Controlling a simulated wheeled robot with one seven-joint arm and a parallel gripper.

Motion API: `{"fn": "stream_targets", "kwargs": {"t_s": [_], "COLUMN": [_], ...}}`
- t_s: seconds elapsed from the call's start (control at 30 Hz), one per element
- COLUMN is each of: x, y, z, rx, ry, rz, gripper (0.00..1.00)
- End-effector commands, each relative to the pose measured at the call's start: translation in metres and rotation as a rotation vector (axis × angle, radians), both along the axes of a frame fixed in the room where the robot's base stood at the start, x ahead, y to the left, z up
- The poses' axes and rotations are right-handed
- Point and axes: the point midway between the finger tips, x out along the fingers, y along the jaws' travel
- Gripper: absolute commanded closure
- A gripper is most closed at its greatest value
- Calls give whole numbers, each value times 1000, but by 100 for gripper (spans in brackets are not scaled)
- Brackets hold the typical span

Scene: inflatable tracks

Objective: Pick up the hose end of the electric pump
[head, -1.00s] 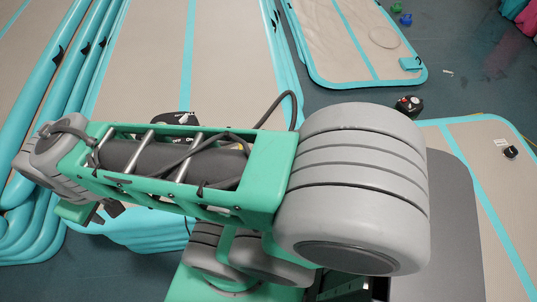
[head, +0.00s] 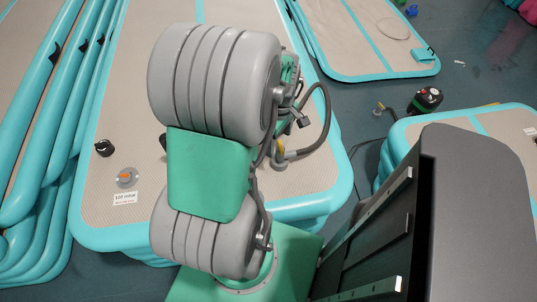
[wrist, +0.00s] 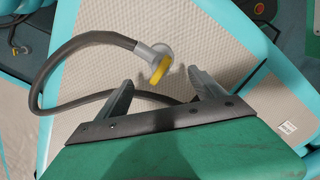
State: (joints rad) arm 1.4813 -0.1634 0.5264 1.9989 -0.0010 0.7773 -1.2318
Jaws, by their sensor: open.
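The hose end (wrist: 158,62) is a grey elbow fitting with a yellow tip on a dark hose (wrist: 85,42). In the wrist view it lies just beyond and between the fingertips of my gripper (wrist: 160,76), which is open and empty. The hose loops left and passes back behind the fingers. In the head view the fitting (head: 278,160) and the hose loop (head: 324,108) show right of my arm, over the beige and turquoise inflatable track (head: 100,190). My arm hides much of the track, and I cannot tell the pump body clearly behind it.
A black device with red and green parts (head: 427,99) stands on the floor at right, near another yellow-tipped hose end (head: 380,107). Folded turquoise tubes (head: 40,130) lie at left.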

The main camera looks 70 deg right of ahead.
Motion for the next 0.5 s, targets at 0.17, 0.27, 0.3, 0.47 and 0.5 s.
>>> {"fn": "stream_targets", "kwargs": {"t_s": [0.17,0.27,0.3,0.47,0.5], "x": [-11,-9,-9,-9,-9], "y": [0,1,2,6,6], "z": [-23,-36,-42,-72,-77], "rx": [8,8,7,7,8], "ry": [1,1,0,0,1], "rz": [0,3,3,3,2], "gripper": [22,22,22,22,22]}}
